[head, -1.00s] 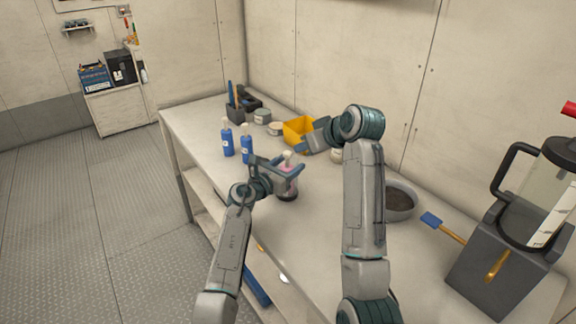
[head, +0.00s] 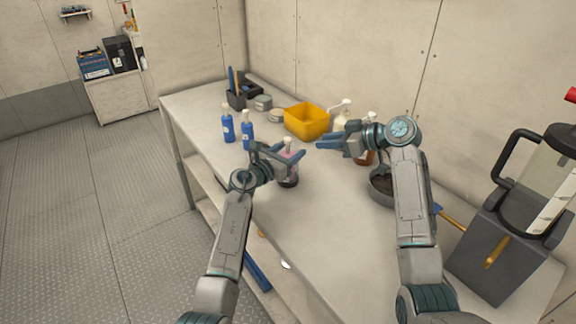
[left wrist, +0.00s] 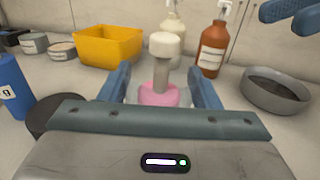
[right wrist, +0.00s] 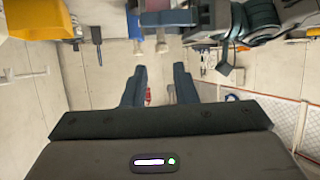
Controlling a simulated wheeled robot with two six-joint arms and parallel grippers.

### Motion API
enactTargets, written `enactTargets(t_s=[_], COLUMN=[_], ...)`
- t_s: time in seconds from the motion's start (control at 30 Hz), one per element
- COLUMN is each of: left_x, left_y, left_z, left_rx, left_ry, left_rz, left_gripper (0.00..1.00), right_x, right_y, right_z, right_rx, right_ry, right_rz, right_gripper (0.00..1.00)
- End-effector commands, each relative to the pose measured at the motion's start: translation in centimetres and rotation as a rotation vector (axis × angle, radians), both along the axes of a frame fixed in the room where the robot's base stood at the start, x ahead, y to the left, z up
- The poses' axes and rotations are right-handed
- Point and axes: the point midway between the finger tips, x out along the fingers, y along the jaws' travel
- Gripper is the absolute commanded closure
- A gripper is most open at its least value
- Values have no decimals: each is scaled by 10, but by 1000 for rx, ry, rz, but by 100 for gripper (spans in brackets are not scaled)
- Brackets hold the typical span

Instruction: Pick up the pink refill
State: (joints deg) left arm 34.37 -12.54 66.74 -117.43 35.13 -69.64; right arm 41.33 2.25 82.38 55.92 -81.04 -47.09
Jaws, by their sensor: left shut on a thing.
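The pink refill is a small bottle with a pink body (left wrist: 158,95) and a pale cap (left wrist: 167,44), standing roughly upright between the fingers of my left gripper (head: 283,158) in the head view. That gripper is shut on it. The refill's lower part is mostly hidden by the gripper, and I cannot tell whether its base touches the bench. A dark round thing (left wrist: 56,116) shows beside the gripper in the left wrist view. My right gripper (head: 320,142) is open and empty above the bench, to the right of the refill; its spread fingers show in the right wrist view (right wrist: 160,88).
Two blue bottles (head: 228,128) stand left of the refill. A yellow bin (head: 306,122), grey tins (head: 263,102), an amber pump bottle (left wrist: 212,48) and a white one (left wrist: 174,28) stand behind. A grey bowl (left wrist: 276,92) and a large dispenser (head: 512,230) are on the right.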

Motion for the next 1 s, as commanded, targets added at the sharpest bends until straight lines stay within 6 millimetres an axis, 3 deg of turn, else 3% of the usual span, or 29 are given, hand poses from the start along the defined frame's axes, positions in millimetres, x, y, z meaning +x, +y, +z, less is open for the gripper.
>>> enactTargets(t_s=[0.13, 0.4, 1.0], left_x=[0, 0, 0], left_y=[0, 0, 0], left_z=[-1, -1, -1], left_rx=[0, 1, 1], left_ry=[1, 1, 1], left_rz=[0, 0, 0], left_gripper=[75, 75, 75], right_x=[6, 26, 53], right_y=[7, 44, 94], right_z=[-5, -22, -46], right_rx=[17, 17, 14], right_ry=[-8, -7, -8], right_rz=[12, 12, 11], right_gripper=[74, 74, 74])
